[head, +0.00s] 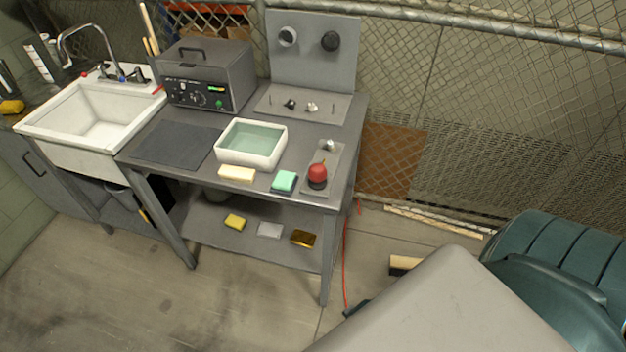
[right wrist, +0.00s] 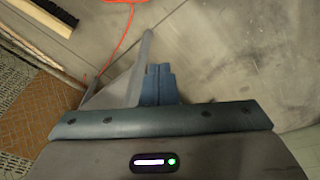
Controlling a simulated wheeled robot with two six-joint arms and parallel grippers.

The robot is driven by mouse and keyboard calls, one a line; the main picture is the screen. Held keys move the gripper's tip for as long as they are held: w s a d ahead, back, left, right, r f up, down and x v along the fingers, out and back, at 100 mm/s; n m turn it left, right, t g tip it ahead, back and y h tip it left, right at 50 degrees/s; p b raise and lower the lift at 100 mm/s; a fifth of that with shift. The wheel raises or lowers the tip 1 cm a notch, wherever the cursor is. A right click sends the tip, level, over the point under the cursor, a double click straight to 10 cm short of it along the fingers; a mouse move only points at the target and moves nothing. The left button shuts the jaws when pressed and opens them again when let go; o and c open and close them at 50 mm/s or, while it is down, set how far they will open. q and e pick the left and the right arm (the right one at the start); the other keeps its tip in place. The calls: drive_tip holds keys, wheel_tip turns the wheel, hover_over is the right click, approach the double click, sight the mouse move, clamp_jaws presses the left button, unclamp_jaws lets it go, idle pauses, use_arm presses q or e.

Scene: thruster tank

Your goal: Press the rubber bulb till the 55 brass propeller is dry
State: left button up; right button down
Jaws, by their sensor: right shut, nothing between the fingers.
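The red rubber bulb (head: 317,173) stands on a dark base on a small grey plate at the right front of the workbench. A small silvery propeller-like part (head: 329,146) sits behind it on the same plate. A dark part (head: 290,104) and a pale metallic part (head: 311,107) sit on the plate at the back. I cannot read any number, so I cannot tell which is the 55 brass propeller, or whether it is wet. My right gripper (right wrist: 158,82) is shut and empty over the floor, away from the bench. My left gripper is in neither view.
The workbench carries a white basin of water (head: 250,161), cream (head: 237,174) and green (head: 284,181) sponges and a grey box with dials (head: 203,89). A sink (head: 62,141) is on the left. A red cable (head: 346,265) and brush (head: 404,264) lie on the floor.

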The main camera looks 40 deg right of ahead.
drive_tip(key=w+r+n+p, duration=0.1)
drive_tip(key=w+r+p, duration=0.2)
drive_tip(key=r, duration=1)
drive_tip(key=w+r+p, duration=0.2)
drive_tip(key=w+r, duration=0.2)
drive_tip(key=r, duration=0.9)
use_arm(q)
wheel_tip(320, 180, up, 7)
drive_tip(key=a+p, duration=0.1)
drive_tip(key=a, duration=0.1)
use_arm(e)
drive_tip(key=w+d+r+n+g, duration=0.1)
drive_tip(key=w+d+r, duration=0.2)
drive_tip(key=w, duration=0.6)
drive_tip(key=w+d+r+n+g, duration=0.1)
drive_tip(key=w+d+r, duration=0.3)
drive_tip(key=w, duration=0.6)
drive_tip(key=w+d+r+n+g, duration=0.1)
drive_tip(key=w+d+r+n, duration=0.1)
drive_tip(key=w+d+r, duration=0.2)
drive_tip(key=w+r, duration=0.3)
drive_tip(key=w, duration=0.3)
drive_tip(key=shift+w+d, duration=0.1)
